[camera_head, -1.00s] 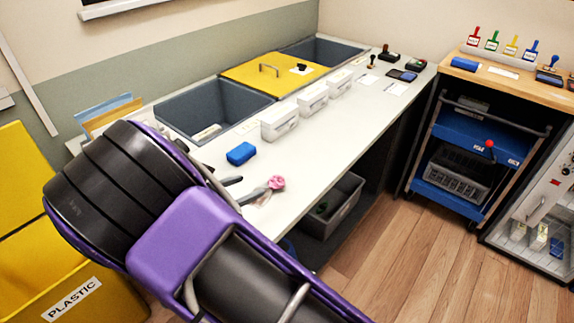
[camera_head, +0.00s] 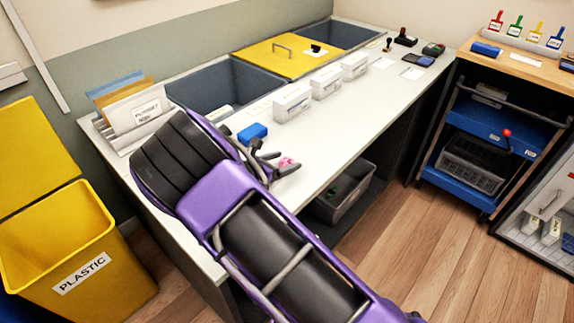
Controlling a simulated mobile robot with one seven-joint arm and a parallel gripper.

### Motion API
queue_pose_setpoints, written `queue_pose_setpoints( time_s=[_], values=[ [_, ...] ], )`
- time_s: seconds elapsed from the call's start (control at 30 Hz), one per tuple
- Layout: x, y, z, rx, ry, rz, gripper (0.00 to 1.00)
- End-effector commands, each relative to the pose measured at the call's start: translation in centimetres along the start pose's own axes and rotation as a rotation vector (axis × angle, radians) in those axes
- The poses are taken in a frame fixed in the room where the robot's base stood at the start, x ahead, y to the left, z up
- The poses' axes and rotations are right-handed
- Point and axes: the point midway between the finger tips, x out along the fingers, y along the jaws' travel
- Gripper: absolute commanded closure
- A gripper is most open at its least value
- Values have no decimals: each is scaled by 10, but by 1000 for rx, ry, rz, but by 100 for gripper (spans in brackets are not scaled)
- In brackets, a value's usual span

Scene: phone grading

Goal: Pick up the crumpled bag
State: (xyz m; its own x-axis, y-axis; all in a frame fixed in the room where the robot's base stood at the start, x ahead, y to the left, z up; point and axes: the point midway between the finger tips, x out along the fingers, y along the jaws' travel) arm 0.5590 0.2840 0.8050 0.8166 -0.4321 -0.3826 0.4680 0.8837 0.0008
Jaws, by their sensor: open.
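A small pink crumpled thing (camera_head: 287,162), which may be the crumpled bag, lies on the white counter near its front edge. It is partly hidden by my gripper. My gripper (camera_head: 276,158) is open, low over the counter, with its dark fingers right at the pink thing. I cannot tell whether the fingers touch it or stand on both sides of it. No other crumpled bag is clear in view.
A blue block (camera_head: 253,132) lies just behind my gripper. Several white boxes (camera_head: 292,103) stand in a row beyond it. Grey bins are sunk in the counter (camera_head: 340,115), one under a yellow lid (camera_head: 285,58). A grey crate (camera_head: 342,203) is below.

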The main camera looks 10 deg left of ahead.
Motion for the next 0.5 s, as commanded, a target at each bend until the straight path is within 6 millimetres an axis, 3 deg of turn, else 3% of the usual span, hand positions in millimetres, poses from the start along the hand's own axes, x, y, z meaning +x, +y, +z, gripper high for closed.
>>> queue_pose_setpoints(
  time_s=[0.27, 0.5],
  values=[
    [41, 0, -1, -1, -1, -2, 20],
    [45, 0, 0, 0, -1, 0, 20]
  ],
)
